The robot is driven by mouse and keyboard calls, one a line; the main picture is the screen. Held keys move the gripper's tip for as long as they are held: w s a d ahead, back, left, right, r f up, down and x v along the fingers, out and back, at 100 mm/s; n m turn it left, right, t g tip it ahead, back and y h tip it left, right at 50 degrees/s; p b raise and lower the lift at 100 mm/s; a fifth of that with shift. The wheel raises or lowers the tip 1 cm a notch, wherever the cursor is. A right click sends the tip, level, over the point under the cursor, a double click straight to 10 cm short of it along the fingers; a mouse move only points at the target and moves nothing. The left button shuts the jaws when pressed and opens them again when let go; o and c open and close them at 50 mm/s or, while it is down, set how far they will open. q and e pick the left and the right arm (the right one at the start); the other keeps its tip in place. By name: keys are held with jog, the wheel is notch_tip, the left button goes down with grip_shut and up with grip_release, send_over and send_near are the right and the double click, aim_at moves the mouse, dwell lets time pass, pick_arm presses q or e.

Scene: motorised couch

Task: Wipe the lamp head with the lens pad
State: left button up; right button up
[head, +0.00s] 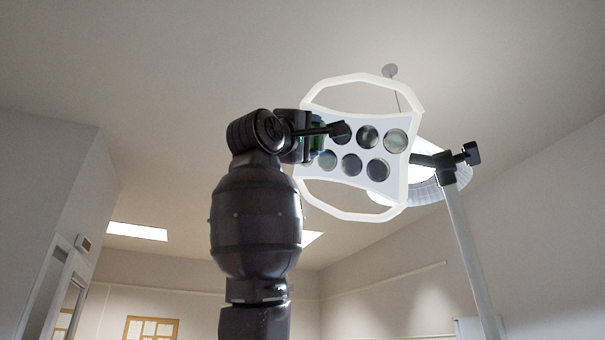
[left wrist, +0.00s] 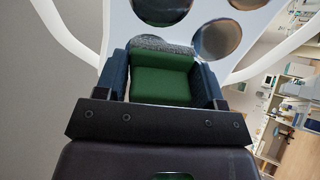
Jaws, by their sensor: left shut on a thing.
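The lamp head (head: 352,182) is a white panel with several round dark lenses and a pale loop handle above and below. It hangs in the middle right of the head view, and part of it fills the top of the left wrist view (left wrist: 193,22). My left gripper (head: 318,135) is at the left edge of the panel. It is shut on the lens pad (left wrist: 163,80), a green block with a grey fuzzy far face. The grey face is at or very near the panel; I cannot tell if it touches. My arm hides part of the panel's left side. My right gripper is not seen.
A grey support arm (head: 468,255) with a dark clamp (head: 455,160) stands right of the lamp head. A round white lamp (head: 425,195) is behind it. The left wrist view shows shelves and equipment (left wrist: 290,105) far off at right. The air left of my arm is clear.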

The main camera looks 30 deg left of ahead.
aim_at(342, 141)
pick_arm(q)
jog(key=shift+w+d+f, duration=0.15)
jog(key=shift+d+f, duration=0.2)
jog(key=shift+d, duration=0.3)
jog(key=shift+w+d+f, duration=0.1)
jog(key=shift+d, duration=0.2)
jog(key=shift+w+d+f+b, duration=0.1)
jog(key=shift+d+f+b, duration=0.15)
jog(key=shift+d+b, duration=0.2)
jog(key=shift+w+d+f+b, duration=0.1)
jog(key=shift+d+f+b, duration=0.3)
jog(key=shift+d, duration=0.45)
jog(key=shift+d+f, duration=0.15)
jog(key=shift+d, duration=0.2)
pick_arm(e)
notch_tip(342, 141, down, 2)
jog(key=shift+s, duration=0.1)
